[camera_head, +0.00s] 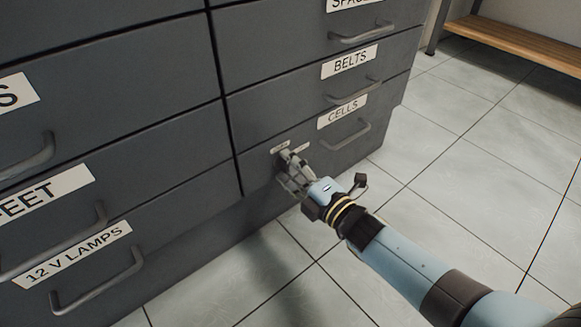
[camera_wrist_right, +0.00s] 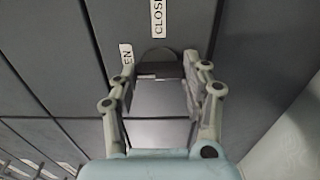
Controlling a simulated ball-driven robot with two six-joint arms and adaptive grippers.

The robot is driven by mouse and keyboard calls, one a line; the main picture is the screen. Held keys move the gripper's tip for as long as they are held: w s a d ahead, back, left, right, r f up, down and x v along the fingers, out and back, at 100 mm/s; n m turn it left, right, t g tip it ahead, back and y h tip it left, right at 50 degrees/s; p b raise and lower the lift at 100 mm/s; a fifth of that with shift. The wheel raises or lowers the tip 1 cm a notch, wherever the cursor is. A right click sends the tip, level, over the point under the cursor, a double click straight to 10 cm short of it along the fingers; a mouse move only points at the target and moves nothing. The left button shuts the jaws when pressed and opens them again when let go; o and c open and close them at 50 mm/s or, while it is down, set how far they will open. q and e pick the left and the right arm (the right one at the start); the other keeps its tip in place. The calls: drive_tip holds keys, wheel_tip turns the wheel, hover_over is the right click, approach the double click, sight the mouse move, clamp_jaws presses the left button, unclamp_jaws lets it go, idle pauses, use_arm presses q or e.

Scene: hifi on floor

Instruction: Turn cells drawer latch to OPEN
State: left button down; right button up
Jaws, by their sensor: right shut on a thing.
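The CELLS drawer (camera_head: 262,172) is the bottom drawer of the right column of a dark grey cabinet, with a white CELLS label and a bar handle (camera_head: 350,136). Its latch (camera_wrist_right: 158,68) is a dark knob on a round base, seen in the right wrist view between my fingertips. A small label ending in "EN" (camera_wrist_right: 126,58) and one reading "CLOS" (camera_wrist_right: 158,16) sit beside the latch. My right gripper (camera_head: 286,158) is at the drawer's left part; in the right wrist view (camera_wrist_right: 160,76) its fingers are shut on the latch. My left gripper is not in view.
Drawers labelled BELTS (camera_head: 349,62) and 12 V LAMPS (camera_head: 78,254) surround the CELLS drawer, with bar handles sticking out. The tiled floor (camera_head: 440,175) to the right is clear. A wooden bench (camera_head: 520,42) stands at the back right.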

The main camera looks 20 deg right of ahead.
drive_tip(key=shift+f, duration=0.1)
drive_tip(key=o, duration=1.2)
drive_tip(key=shift+c, duration=0.2)
drive_tip(key=v, duration=1.2)
